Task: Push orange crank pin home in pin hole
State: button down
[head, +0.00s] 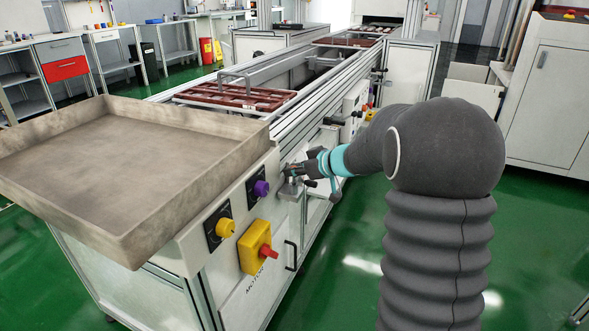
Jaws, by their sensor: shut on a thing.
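My gripper (298,170) is at the front side of the conveyor machine, right of the purple knob. It is shut at a small grey metal fitting (291,188) that sticks out from the machine's side panel. A tiny orange-brown spot shows between the fingers and seems to be the crank pin, but it is too small to make out clearly. The pin hole is hidden by my gripper, so I cannot tell how deep the pin sits.
Left of my gripper, the panel carries a purple knob (261,188), a yellow knob (225,228) and a yellow box with a red switch (258,247). A large empty tray (195,208) overhangs the panel. The green floor (345,285) is clear at the front.

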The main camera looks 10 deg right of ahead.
aim_at(295, 183)
jog(key=shift+f, duration=1.5)
jog(key=c, duration=1)
grip_release()
jog(key=shift+b, duration=0.3)
jog(key=shift+o, duration=0.2)
jog(key=v, duration=1.2)
jog(key=shift+f, duration=0.1)
